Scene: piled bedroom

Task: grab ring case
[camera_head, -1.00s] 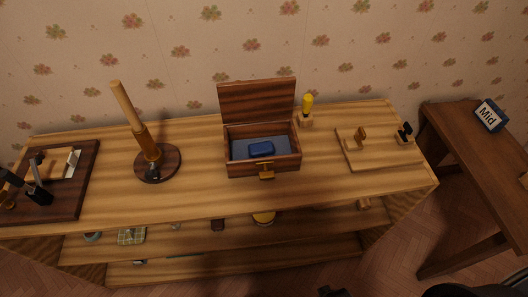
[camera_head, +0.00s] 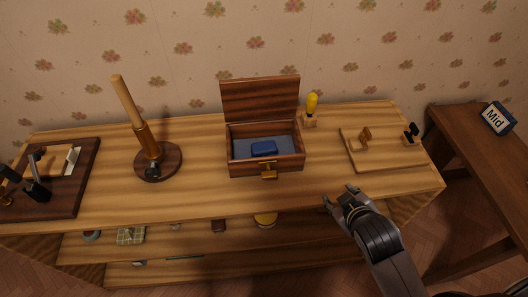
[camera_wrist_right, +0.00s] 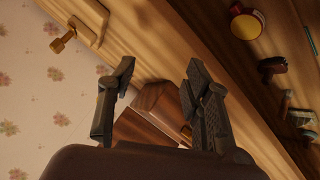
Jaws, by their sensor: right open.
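A small blue ring case (camera_head: 264,148) lies on the grey lining inside an open wooden box (camera_head: 285,163) on the shelf top. The box lid (camera_head: 262,99) stands up at the back, and a brass-coloured latch is on the front. My right gripper (camera_head: 338,197) is open and empty, in front and to the right of the box, near the shelf's front edge. In the right wrist view its fingers (camera_wrist_right: 160,68) are spread, with part of the wooden box (camera_wrist_right: 158,101) beyond them; the ring case is not visible there. My left gripper is not in view.
A wooden post on a round base (camera_head: 157,163) stands left of the box. A yellow-topped item (camera_head: 311,106) stands close behind right. A wooden board with a knob (camera_head: 380,155) lies right. A dark tray (camera_head: 70,200) is far left. Lower shelves hold small items.

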